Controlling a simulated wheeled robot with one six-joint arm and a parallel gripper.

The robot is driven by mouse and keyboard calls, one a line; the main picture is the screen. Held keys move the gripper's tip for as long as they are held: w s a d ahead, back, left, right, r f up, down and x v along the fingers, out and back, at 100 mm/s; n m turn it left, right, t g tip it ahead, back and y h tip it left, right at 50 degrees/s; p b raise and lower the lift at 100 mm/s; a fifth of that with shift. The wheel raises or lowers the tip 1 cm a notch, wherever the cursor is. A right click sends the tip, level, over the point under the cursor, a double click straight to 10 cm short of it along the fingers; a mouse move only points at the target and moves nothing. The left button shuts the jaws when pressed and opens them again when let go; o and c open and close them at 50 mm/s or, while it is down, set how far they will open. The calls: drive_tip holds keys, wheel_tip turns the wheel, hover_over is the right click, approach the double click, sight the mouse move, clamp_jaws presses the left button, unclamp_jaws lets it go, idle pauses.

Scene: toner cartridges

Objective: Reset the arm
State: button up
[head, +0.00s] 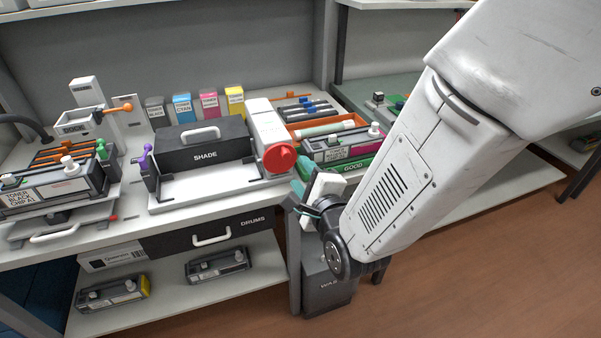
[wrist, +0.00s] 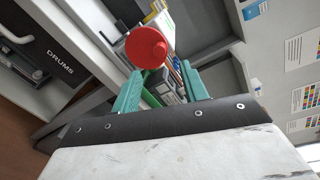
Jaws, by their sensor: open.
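My gripper (wrist: 162,92) shows in the wrist view as two green fingers, spread apart with nothing held between them. Beyond the fingers are a red knob (wrist: 147,47) and a toner cartridge in the green tray. In the head view my white arm comes in from the upper right, and my gripper (head: 304,180) is at the bench's front edge, just right of and below the red knob (head: 280,158). The arm's wrist hides part of the gripper there.
The bench holds a black SHADE box (head: 203,146), a toner cartridge (head: 345,146) by the green GOOD tray (head: 346,167), and another cartridge (head: 55,187) at left. Several toner boxes stand at the back. Below are a DRUMS drawer (head: 212,232) and a dark waste bin (head: 327,291). Open floor lies at right.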

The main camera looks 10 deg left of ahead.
drive_tip(key=shift+f, duration=0.1)
wheel_tip(320, 180, down, 7)
drive_tip(key=s+n+g+h, duration=0.2)
drive_tip(key=s+n+g, duration=0.15)
drive_tip(key=n, duration=0.25)
drive_tip(key=s+d+f+n+g+h, duration=0.2)
drive_tip(key=s+d+n+g+h, duration=0.1)
drive_tip(key=d+n+g, duration=0.3)
drive_tip(key=s+d+r+n+g+h, duration=0.1)
drive_tip(key=s+d+r, duration=0.4)
drive_tip(key=d, duration=0.5)
drive_tip(key=s+d+r+n+g+h, duration=0.1)
drive_tip(key=s+d+r, duration=0.3)
drive_tip(key=d+r, duration=0.4)
drive_tip(key=s+d+r+n+g+h, duration=0.1)
drive_tip(key=s+d+r, duration=0.4)
drive_tip(key=d, duration=0.7)
wheel_tip(320, 180, up, 2)
drive_tip(key=shift+s+d+n+h, duration=0.15)
drive_tip(key=shift+s+n+h, duration=0.2)
drive_tip(key=shift+h, duration=0.35)
